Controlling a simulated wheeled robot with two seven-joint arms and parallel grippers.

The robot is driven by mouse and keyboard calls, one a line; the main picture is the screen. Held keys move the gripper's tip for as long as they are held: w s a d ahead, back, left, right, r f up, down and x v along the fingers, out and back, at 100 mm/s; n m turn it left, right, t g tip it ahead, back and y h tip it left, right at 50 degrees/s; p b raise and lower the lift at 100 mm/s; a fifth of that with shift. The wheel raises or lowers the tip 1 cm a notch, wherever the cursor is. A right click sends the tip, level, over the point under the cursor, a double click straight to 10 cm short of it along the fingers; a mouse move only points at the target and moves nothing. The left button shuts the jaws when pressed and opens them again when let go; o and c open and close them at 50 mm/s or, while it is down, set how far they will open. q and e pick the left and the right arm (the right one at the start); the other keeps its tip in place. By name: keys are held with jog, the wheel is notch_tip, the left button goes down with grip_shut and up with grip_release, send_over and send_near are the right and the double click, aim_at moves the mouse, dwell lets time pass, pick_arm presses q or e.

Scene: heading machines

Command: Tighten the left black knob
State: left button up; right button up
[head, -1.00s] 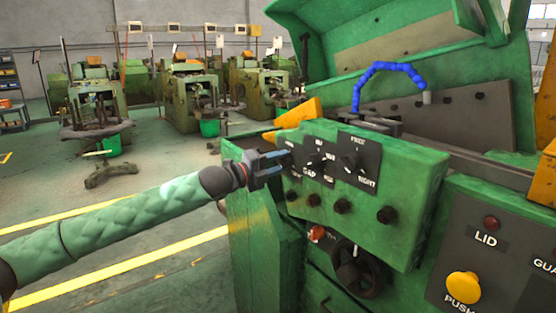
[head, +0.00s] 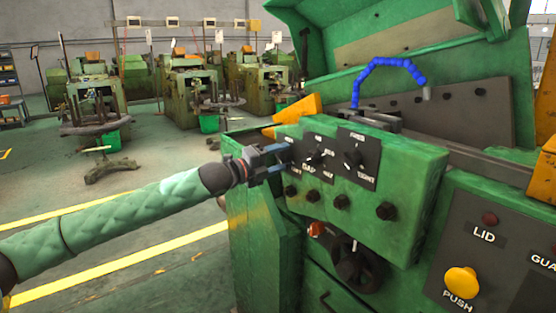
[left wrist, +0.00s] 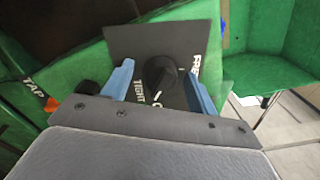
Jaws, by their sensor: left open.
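My left gripper (head: 282,158) is open at the left end of the green control box. In the left wrist view, a round black knob (left wrist: 160,78) on a dark plate (left wrist: 120,40) lettered TIGHT and FREE sits between its two blue fingers, with a gap visible on either side. In the head view the gripper covers most of this leftmost plate, and its knob is hidden. A middle knob (head: 316,157) and a right knob (head: 352,157) show on the dark plates to its right. My right gripper is not in view.
Several small black knobs line the lower face of the green box (head: 410,190). A black handwheel (head: 357,265) and a red-orange knob (head: 317,230) sit below. A panel at right carries a yellow push button (head: 462,283). Open floor lies to the left.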

pick_arm(q)
jog(key=v, duration=0.7)
jog(key=shift+s+a, duration=0.25)
jog(key=shift+a, duration=0.05)
jog(key=shift+f, duration=0.1)
